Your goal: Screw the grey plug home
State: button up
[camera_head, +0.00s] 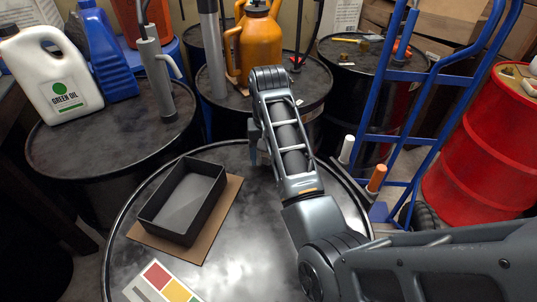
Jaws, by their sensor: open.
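My arm reaches over the near dark drum (240,262), and its wrist bends down above the far part of the drum's lid. My gripper (253,150) points down there, open, mostly hidden behind my forearm; only a finger shows, close to the lid. I cannot make out the grey plug or its hole; the area around my gripper is hidden by my arm. I cannot tell whether anything is between the fingers.
An empty black tray (147,212) on cardboard (222,215) sits left on the lid, with a coloured card (172,283) in front. Drums behind hold a white oil jug (50,75), pump (155,75) and orange can (258,45). A blue hand truck (375,90) and red drum (480,155) stand right.

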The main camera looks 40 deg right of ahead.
jog(key=shift+r, duration=0.15)
jog(key=shift+w+d+r, duration=0.1)
jog(key=shift+w+r, duration=0.1)
jog(key=shift+r, duration=0.25)
jog(key=shift+w+d+r, duration=0.1)
jog(key=shift+w+r, duration=0.05)
jog(key=shift+r, duration=0.3)
jog(key=shift+s+r, duration=0.1)
jog(key=shift+r, duration=0.15)
jog(key=shift+s+a+r, duration=0.2)
jog(key=shift+a, duration=0.15)
notch_tip(320, 180, up, 4)
jog(key=shift+d+r, duration=0.15)
jog(key=shift+r, duration=0.25)
jog(key=shift+s, duration=0.15)
